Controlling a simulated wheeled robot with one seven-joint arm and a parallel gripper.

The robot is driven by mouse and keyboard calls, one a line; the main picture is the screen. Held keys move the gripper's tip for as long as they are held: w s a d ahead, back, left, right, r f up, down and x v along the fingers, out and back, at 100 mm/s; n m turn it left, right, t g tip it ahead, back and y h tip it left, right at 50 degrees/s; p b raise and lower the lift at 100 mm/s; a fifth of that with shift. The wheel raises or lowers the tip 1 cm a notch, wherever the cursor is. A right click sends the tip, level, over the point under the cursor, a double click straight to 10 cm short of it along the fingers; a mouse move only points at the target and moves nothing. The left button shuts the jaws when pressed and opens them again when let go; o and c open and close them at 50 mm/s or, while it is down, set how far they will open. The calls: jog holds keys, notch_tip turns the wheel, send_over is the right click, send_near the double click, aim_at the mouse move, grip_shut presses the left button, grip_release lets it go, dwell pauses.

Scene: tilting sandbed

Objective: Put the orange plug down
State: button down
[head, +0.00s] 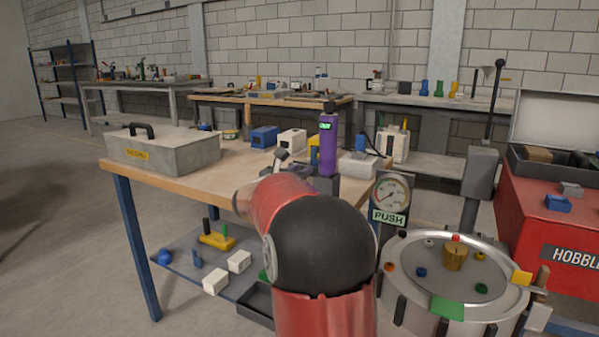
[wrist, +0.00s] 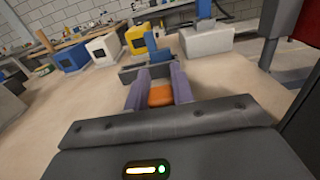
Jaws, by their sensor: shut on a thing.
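In the wrist view my gripper (wrist: 160,80) is shut on the orange plug (wrist: 160,96), which sits between the two grey-purple fingers. The pale wooden bench top (wrist: 80,105) lies below. I cannot tell whether the plug touches it. A dark grey block (wrist: 130,73) with a blue upright piece (wrist: 152,42) lies just beyond the fingertips. In the head view my red arm reaches over the near edge of the bench (head: 225,178). The plug cannot be made out there.
A blue box (head: 264,137), a white box (head: 292,140) and a yellow box (wrist: 139,40) stand in a row behind. A white block (wrist: 207,40) is at right. A purple device (head: 328,145) with a green display stands upright. A grey toolbox (head: 165,152) sits left.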

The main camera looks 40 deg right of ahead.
jog(key=shift+f, duration=0.1)
jog(key=c, duration=1.2)
grip_release()
jog(key=shift+r, duration=0.2)
